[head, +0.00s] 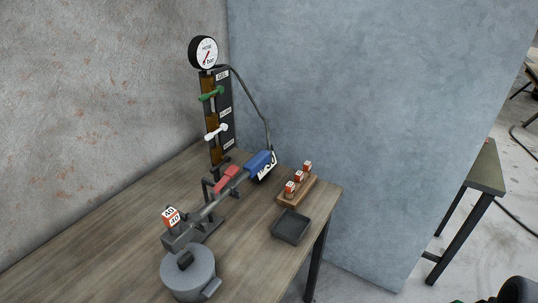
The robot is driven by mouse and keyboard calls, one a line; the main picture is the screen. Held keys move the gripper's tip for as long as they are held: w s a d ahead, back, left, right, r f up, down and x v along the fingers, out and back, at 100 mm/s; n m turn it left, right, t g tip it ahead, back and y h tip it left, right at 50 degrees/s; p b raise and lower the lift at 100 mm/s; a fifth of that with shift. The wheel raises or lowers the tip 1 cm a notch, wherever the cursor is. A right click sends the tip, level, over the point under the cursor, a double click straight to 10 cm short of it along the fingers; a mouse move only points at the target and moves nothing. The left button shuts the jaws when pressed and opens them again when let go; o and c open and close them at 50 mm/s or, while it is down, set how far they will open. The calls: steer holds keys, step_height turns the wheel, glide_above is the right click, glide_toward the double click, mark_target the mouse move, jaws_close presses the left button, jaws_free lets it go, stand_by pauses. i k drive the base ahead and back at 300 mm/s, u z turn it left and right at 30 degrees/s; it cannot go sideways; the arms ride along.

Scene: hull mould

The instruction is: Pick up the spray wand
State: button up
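The spray wand (208,208) lies slantwise on the wooden table, with a long grey tube, a red part (226,179) and a blue grip (258,162) at its upper right end. A dark stand (213,185) seems to hold it above the table. A dark hose (258,103) runs from the gauge post down to near the blue grip. A red and white labelled block (171,217) sits at the wand's lower left end.
The table (110,235) has a gauge post (212,125) with green and white levers. A lidded grey pot (188,276), dark tray (291,228) and wooden rack (297,190) with small red-white blocks stand nearby. Blue-grey wall (370,120) behind. Table's left is clear.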

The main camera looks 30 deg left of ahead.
mark_target(174, 240)
steer(key=i, duration=1.5)
steer(key=u, duration=4.45)
